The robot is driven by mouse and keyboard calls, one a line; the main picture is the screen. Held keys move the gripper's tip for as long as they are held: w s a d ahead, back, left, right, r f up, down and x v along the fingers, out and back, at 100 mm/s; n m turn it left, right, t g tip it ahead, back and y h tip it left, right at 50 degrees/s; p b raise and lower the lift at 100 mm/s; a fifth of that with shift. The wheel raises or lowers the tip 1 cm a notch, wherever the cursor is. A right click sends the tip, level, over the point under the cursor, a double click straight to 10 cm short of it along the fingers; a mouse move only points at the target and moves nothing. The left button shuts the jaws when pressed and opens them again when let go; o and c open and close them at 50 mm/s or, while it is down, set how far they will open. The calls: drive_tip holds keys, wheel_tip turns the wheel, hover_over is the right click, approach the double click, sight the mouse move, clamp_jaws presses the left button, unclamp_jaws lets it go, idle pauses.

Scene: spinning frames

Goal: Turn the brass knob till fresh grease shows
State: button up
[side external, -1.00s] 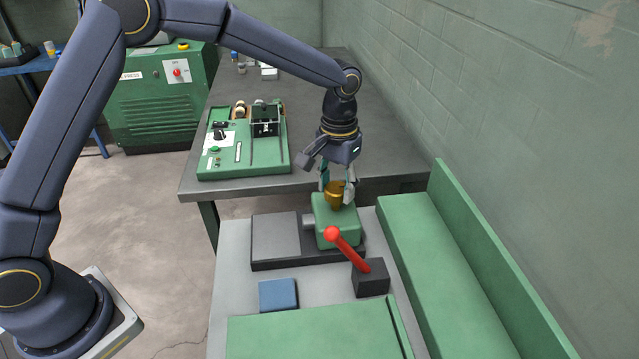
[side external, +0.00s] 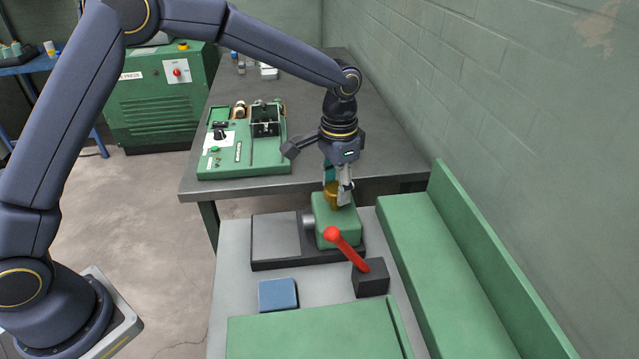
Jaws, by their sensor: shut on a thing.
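The brass knob (side external: 331,197) stands on top of a green block-shaped housing (side external: 336,219) on the near bench. My gripper (side external: 338,190) points down at the knob from above. Its fingers are shut on the knob, one on each side, and hide part of it. I cannot make out any grease around the knob or the housing.
A red-handled lever (side external: 347,250) on a black block stands close in front of the housing. A blue block (side external: 277,294) lies at the front left. A green panel (side external: 250,150) with switches sits on the dark table behind. A green ledge (side external: 440,260) runs along the right.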

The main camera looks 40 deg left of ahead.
sight(336, 188)
drive_tip(key=m, duration=0.4)
drive_tip(key=shift+m, duration=0.4)
drive_tip(key=m, duration=0.3)
drive_tip(key=shift+m, duration=0.3)
drive_tip(key=m, duration=0.4)
drive_tip(key=shift+m, duration=2.1)
drive_tip(key=o, duration=1.2)
drive_tip(key=shift+c, duration=0.2)
wheel_tip(336, 188, up, 12)
